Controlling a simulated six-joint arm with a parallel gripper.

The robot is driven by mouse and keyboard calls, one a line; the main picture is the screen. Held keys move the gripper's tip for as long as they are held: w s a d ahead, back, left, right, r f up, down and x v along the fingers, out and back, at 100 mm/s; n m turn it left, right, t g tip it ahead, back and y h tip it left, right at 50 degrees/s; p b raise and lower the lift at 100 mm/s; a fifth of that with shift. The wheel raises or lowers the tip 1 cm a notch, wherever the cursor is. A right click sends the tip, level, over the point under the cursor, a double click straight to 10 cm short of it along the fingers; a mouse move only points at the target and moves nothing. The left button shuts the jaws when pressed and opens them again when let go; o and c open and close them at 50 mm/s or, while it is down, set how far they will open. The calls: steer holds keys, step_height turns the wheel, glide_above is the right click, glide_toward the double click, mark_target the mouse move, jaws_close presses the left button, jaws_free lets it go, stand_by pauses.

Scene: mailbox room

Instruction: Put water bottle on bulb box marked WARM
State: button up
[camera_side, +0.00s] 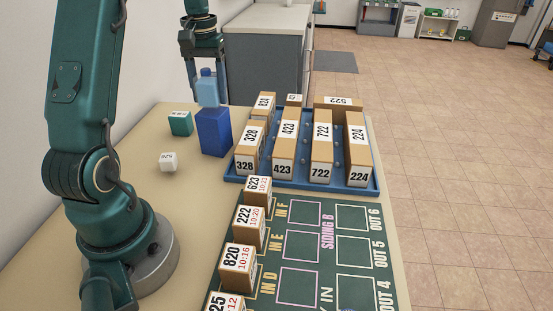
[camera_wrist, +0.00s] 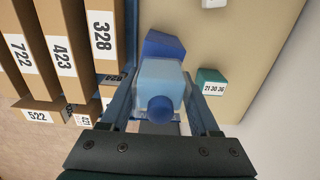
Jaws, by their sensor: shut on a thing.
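The water bottle (camera_side: 208,88) is translucent light blue with a darker blue cap. My gripper (camera_side: 207,92) is shut on it, one finger on each side, and holds it upright. In the side view the bottle is right over the top of a dark blue box (camera_side: 213,133). I cannot tell whether its base touches the box. The wrist view shows the bottle (camera_wrist: 159,80) between my fingers (camera_wrist: 159,84), with part of the blue box (camera_wrist: 164,43) beyond it. No WARM marking is readable on any box here.
A small teal box (camera_side: 180,123) and a white cube (camera_side: 168,161) stand left of the blue box. A blue tray (camera_side: 375,187) of numbered brown boxes stands close on its right. Numbered blocks line the green board (camera_side: 318,275) in front. The table's left part is mostly clear.

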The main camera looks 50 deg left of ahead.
steer(key=shift+f, duration=0.7)
steer(key=shift+f, duration=0.1)
steer(key=o, duration=1.5)
steer(key=shift+c, duration=0.2)
